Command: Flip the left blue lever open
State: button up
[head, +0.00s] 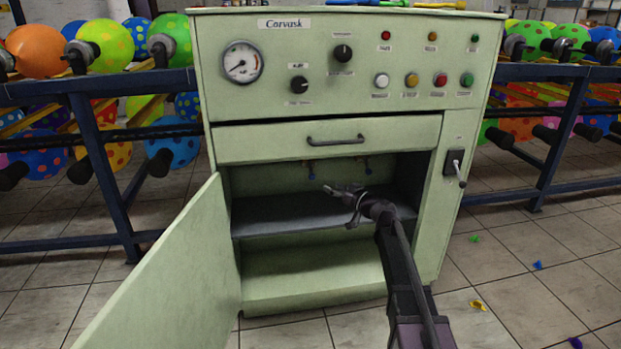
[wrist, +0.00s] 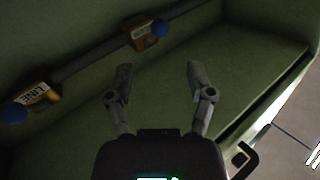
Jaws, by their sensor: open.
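Two valves with blue levers sit on a dark pipe along the back wall inside the green cabinet. In the wrist view the left blue lever (wrist: 14,113) is at the left edge, beside an orange valve body with a "LINE" label. My gripper (wrist: 159,76) is open and empty, apart from both levers. In the head view my gripper (head: 342,191) is at the cabinet opening.
The cabinet door (head: 165,275) hangs open at the left. A grey shelf (head: 275,216) crosses the opening, below a closed drawer (head: 270,140). A side switch (head: 454,166) is on the right. Racks of balloons flank the cabinet; small balloons lie on the floor.

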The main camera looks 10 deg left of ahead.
aim_at(313, 176)
jog(key=x, duration=1)
grip_shut()
